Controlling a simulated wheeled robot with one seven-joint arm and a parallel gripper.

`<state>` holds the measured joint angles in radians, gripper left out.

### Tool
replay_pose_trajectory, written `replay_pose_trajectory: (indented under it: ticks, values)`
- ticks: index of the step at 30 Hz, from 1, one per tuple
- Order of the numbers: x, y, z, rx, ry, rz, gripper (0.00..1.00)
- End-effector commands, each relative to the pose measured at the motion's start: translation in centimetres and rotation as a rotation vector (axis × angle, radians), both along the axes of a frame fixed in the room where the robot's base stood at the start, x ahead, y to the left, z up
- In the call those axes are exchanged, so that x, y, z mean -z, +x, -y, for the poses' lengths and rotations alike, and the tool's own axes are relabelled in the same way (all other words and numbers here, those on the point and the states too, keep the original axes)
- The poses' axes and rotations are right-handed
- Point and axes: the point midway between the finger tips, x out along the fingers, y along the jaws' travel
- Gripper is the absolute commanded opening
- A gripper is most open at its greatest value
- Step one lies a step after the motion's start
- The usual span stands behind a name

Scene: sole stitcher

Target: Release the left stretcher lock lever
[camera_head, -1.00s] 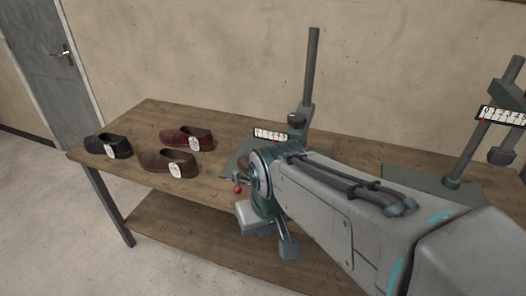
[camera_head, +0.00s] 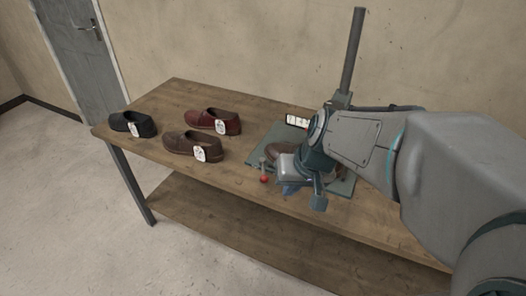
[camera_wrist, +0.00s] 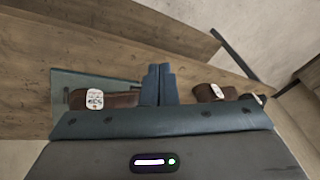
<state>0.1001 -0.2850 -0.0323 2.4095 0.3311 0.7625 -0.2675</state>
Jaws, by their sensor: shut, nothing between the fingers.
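The left machine has a green base plate (camera_head: 343,187) on the bench, with an upright post (camera_head: 352,55) behind it. A brown shoe (camera_head: 280,152) sits on this plate, partly hidden by my arm. A small lever with a red knob (camera_head: 264,180) stands at the plate's front left corner. My gripper (camera_head: 289,190) is low over the plate's front edge, just right of the red knob and apart from it. In the wrist view my fingers (camera_wrist: 158,84) are pressed together and empty. The plate (camera_wrist: 62,84) and a tagged brown shoe (camera_wrist: 122,98) show left of them; I cannot make out the lever there.
A black shoe (camera_head: 133,123), a red-brown shoe (camera_head: 214,121) and a brown shoe (camera_head: 192,146) with white tags stand on the wooden bench (camera_head: 170,97) to the left. A lower shelf (camera_head: 200,207) runs underneath. Open floor lies in front.

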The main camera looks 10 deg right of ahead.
Motion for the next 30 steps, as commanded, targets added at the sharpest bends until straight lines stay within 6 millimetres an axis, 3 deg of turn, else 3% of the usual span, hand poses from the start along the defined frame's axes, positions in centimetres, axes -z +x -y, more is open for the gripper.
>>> replay_pose_trajectory:
  ticks: [1,6,12,18,30]
  values:
    - [1.9,2.0,0.6,0.029,0.041,0.01,0.0]
    - [5.2,8.0,3.1,0.129,0.134,0.086,0.0]
    - [7.9,11.9,6.4,0.223,0.164,0.146,0.0]
    - [8.5,12.9,7.4,0.25,0.167,0.164,0.0]
    - [9.2,13.2,7.1,0.248,0.167,0.162,0.0]
